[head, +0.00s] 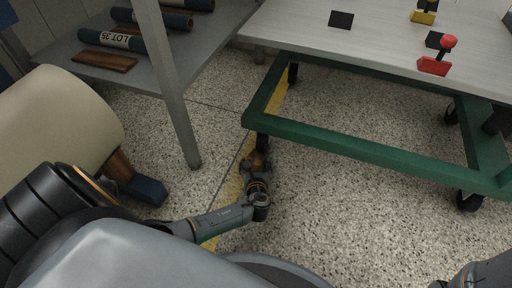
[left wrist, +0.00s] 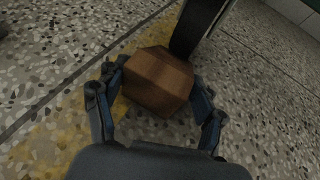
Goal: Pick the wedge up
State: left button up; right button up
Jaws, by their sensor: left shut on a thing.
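The wedge (left wrist: 158,79) is a brown wooden block, seen close up in the left wrist view. My left gripper (left wrist: 155,92) has a finger on each side of it and is shut on it. In the head view the wedge (head: 258,158) is a small brown patch low by the cart's near left leg, partly hidden by my left gripper (head: 257,168). A dark upright part (left wrist: 198,22) of the cart stands right behind the wedge; I cannot tell if they touch. My right gripper is out of view.
The green-framed cart (head: 370,149) has a grey top (head: 375,38) bearing a red clamp-like thing (head: 434,66). A grey shelf (head: 150,75) holds dark rolls (head: 112,40). A large cream roll (head: 60,115) rests at left near a brown-and-blue block (head: 147,189). Speckled floor (head: 215,150) is open between.

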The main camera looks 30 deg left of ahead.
pick_arm(q)
jog(key=shift+s, duration=0.65)
jog(key=shift+c, duration=1.3)
jog(key=shift+s+d+f+p, duration=0.1)
jog(key=shift+s+d+p, duration=0.15)
jog(key=shift+s+p, duration=0.45)
jog(key=shift+s+d+r+p, duration=0.1)
jog(key=shift+s+d+p, duration=0.2)
jog(key=shift+s, duration=0.85)
jog(key=shift+s+d+f+p, duration=0.1)
jog(key=shift+s+d+p, duration=0.1)
jog(key=shift+s+p, duration=0.55)
jog(key=shift+s, duration=0.15)
